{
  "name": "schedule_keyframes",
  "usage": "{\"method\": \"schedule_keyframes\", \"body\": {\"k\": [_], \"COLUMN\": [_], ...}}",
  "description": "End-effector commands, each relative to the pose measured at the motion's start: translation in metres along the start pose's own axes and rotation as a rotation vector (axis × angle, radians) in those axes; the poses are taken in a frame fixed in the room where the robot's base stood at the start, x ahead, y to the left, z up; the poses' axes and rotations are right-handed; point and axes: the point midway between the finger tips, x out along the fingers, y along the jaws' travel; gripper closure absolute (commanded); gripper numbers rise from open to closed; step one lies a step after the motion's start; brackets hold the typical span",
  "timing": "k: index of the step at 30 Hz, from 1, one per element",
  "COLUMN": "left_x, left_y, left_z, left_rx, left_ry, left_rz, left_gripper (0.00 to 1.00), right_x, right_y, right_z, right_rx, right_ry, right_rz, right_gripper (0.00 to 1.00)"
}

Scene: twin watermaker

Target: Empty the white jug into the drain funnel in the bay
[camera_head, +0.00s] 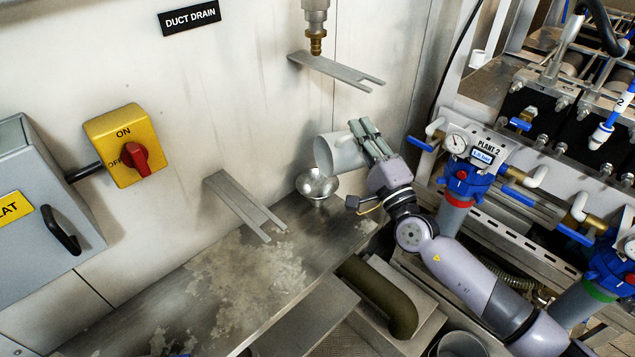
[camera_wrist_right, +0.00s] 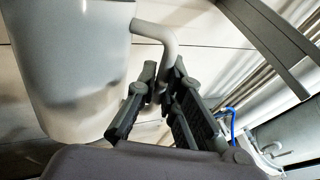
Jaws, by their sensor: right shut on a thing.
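The white jug (camera_head: 343,153) is tilted on its side in the head view, with its mouth toward the left, above and beside the drain funnel. The metal drain funnel (camera_head: 317,184) stands on the bay's steel shelf, its bowl just below the jug's mouth. My right gripper (camera_head: 366,138) is shut on the jug's handle. In the right wrist view the jug (camera_wrist_right: 75,70) fills the left side, and the gripper (camera_wrist_right: 160,92) has its fingers around the handle (camera_wrist_right: 165,38). Whether liquid is flowing out cannot be seen. My left gripper is not in view.
A forked bracket (camera_head: 335,70) sticks out under a brass nozzle (camera_head: 317,40); another bracket (camera_head: 245,205) juts out left of the funnel. The stained steel shelf (camera_head: 300,262) is otherwise clear. A yellow switch box (camera_head: 115,125) is on the wall. Plant 2 pipework (camera_head: 470,165) stands close at right.

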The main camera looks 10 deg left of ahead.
Motion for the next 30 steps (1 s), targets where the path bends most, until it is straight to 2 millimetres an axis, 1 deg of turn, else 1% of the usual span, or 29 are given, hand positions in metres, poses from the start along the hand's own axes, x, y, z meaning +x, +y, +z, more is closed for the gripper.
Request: {"method": "schedule_keyframes", "body": {"k": [11, 30], "left_x": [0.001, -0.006], "left_y": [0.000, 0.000], "left_z": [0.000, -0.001], "left_rx": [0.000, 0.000], "left_ry": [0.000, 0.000], "left_rz": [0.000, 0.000], "left_gripper": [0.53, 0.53], "right_x": [-0.001, 0.001], "right_y": [0.001, -0.003], "right_z": [0.006, 0.017], "right_rx": [-0.047, -0.128], "right_ry": [-0.019, -0.051], "right_rz": [-0.003, -0.008], "right_gripper": [1.00, 1.00]}}
